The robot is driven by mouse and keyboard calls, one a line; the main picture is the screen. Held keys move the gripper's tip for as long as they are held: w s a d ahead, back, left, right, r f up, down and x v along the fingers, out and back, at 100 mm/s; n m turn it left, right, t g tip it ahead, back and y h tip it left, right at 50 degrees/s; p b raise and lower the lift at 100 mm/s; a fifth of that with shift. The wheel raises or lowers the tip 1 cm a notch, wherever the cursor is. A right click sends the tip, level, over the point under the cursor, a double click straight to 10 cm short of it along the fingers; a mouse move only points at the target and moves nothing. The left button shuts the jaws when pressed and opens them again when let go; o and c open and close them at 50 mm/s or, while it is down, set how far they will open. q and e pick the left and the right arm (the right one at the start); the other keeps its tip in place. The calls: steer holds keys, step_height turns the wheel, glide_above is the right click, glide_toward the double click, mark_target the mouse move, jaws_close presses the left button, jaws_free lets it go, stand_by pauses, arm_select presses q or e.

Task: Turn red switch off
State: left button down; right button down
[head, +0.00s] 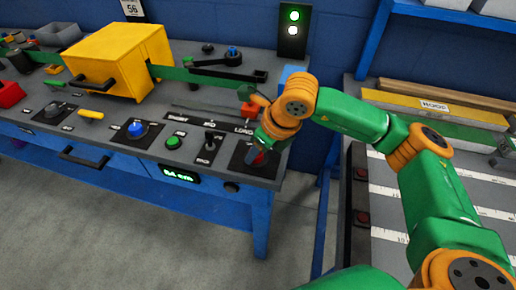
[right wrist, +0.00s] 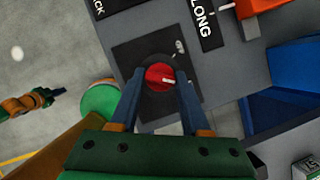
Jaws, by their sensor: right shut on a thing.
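The red switch (right wrist: 158,78) is a round red knob with a white pointer mark, set on a black square plate (right wrist: 135,50) of the grey panel. In the right wrist view its pointer points to the right. My right gripper (right wrist: 160,88) has its two blue fingers on either side of the knob and is shut on it. In the head view the right gripper (head: 259,150) reaches down to the panel's right front corner, and the red knob is mostly hidden by it. My left gripper is not in view.
Left of the switch are a small black lever (head: 209,138), a green button (head: 173,142) and a blue knob (head: 137,129). An orange-red part (head: 249,109) stands just behind. A yellow box machine (head: 118,58) stands further left. A blue-framed bench (head: 390,240) is at right.

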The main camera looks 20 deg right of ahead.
steer(key=shift+f, duration=0.1)
steer(key=n+b, duration=0.1)
steer(key=n, duration=0.1)
steer(key=shift+w+d+n+g+y+b, duration=0.1)
steer(key=shift+n+g+y+b, duration=0.25)
steer(key=shift+n+g+y, duration=0.05)
steer(key=n, duration=0.2)
steer(key=shift+n+g+y+b, duration=0.3)
steer(key=shift+n+g+y, duration=0.1)
steer(key=n+g, duration=0.1)
steer(key=n, duration=0.2)
steer(key=shift+w, duration=0.15)
steer(key=n+g, duration=0.1)
steer(key=n, duration=0.1)
steer(key=n+g+p, duration=0.1)
steer(key=n, duration=0.2)
steer(key=shift+w+y, duration=0.1)
steer(key=shift+y, duration=0.2)
steer(key=shift+n, duration=0.3)
steer(key=shift+c, duration=1.9)
jaws_free()
